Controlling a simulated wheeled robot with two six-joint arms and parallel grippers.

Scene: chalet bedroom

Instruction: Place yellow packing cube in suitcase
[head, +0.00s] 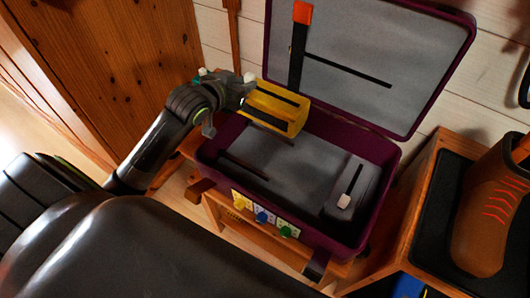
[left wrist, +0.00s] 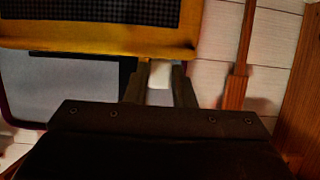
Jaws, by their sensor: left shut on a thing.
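The yellow packing cube (head: 274,108) has dark panels on it. My left gripper (head: 243,88) is shut on its left end and holds it above the back left part of the suitcase. The left wrist view shows the cube (left wrist: 120,38) at the top, just past the fingers (left wrist: 159,78). The purple suitcase (head: 378,152) is open, with a grey lining and its lid (head: 380,60) raised at the back. The cube hides part of the suitcase's back left interior. My right gripper is not in view.
A small grey item with a white end (head: 344,200) lies in the suitcase's right part. Yellow, blue and green tags (head: 262,216) are on its front. A brown boot (head: 488,205) stands on a wooden box at the right. A wooden panel (head: 110,60) stands at the left.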

